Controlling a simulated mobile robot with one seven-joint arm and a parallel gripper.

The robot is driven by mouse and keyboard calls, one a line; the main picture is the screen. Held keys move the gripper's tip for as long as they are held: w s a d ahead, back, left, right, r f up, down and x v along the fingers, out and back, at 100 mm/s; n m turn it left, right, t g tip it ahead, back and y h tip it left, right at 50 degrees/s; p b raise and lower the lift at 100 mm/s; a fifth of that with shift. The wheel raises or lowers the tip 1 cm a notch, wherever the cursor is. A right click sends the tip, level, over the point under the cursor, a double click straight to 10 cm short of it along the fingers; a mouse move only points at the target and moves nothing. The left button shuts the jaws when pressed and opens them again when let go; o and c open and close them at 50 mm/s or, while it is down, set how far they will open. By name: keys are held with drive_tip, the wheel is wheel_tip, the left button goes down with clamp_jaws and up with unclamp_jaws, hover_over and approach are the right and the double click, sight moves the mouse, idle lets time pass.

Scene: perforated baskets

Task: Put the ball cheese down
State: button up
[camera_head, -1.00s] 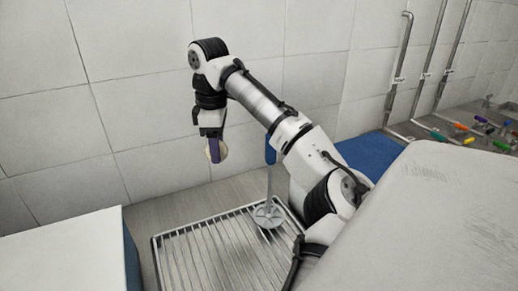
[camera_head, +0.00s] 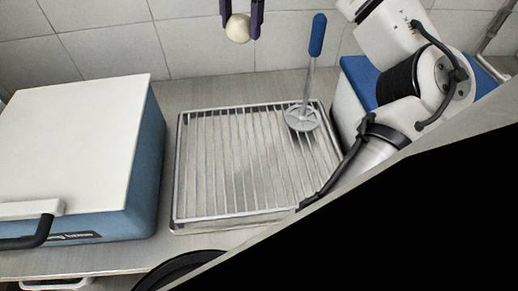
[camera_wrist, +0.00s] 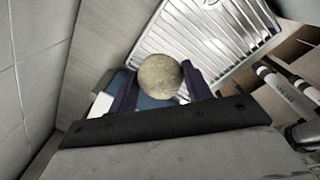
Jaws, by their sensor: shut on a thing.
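The ball cheese (camera_head: 238,28) is a small pale round ball at the top of the head view. My gripper (camera_head: 241,22) is shut on it, with a dark purple finger on either side. The cheese hangs in the air behind and above the wire rack. In the wrist view the cheese (camera_wrist: 160,76) looks round and speckled, and it sits between the two fingers of my gripper (camera_wrist: 160,84). The upper part of my gripper is cut off in the head view.
A metal wire rack (camera_head: 180,185) lies on the counter, with bare bars over most of it. A blue-handled tool with a round perforated head (camera_head: 302,118) stands at its back right. A blue box with a white lid (camera_head: 75,130) is at left. Bare counter (camera_head: 205,92) shows behind the rack.

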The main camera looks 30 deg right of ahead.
drive_tip(key=s+a+n+b, duration=0.3)
drive_tip(key=s+a+n, duration=0.1)
drive_tip(key=a+n, duration=0.85)
drive_tip(key=shift+n+g, duration=0.25)
drive_tip(key=shift+g, duration=0.05)
drive_tip(key=f, duration=2)
drive_tip(key=shift+w+d+f+b, duration=0.15)
drive_tip(key=shift+w+f+b, duration=0.05)
drive_tip(key=shift+f+b, duration=0.15)
drive_tip(key=shift+f, duration=0.1)
drive_tip(key=o, duration=1)
wheel_tip(320, 180, up, 12)
drive_tip(key=shift+d+b, duration=0.15)
drive_tip(key=shift+b, duration=0.15)
